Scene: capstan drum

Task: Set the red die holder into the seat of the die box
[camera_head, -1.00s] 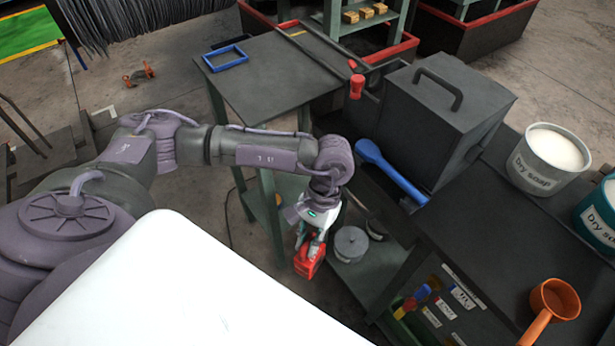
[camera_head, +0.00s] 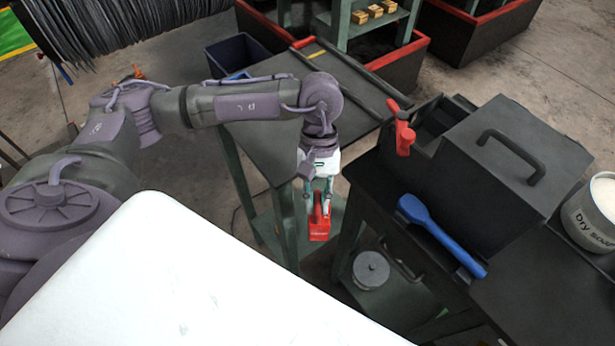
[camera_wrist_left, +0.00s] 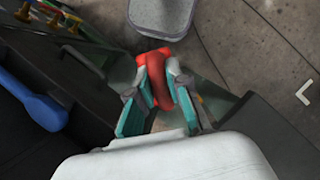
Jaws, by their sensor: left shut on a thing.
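My left gripper (camera_head: 318,194) is shut on the red die holder (camera_head: 319,224), which hangs below its fingers. They are in the air at the right edge of the dark side table, left of the black bench. In the left wrist view the red holder (camera_wrist_left: 157,62) sits between the teal fingers (camera_wrist_left: 160,95); part of it is hidden by them. The dark die box (camera_head: 520,165) with a handled lid stands on the bench, right of the gripper and apart from it. An open compartment (camera_head: 440,115) shows at its far left end; its seat cannot be made out clearly. My right gripper is not in view.
A red handle (camera_head: 404,135) stands up at the box's left edge. A blue scoop-like tool (camera_head: 440,235) lies in front of the box. A grey lidded pot (camera_head: 371,270) sits low under the bench. A dry soap bucket (camera_head: 590,215) stands at right.

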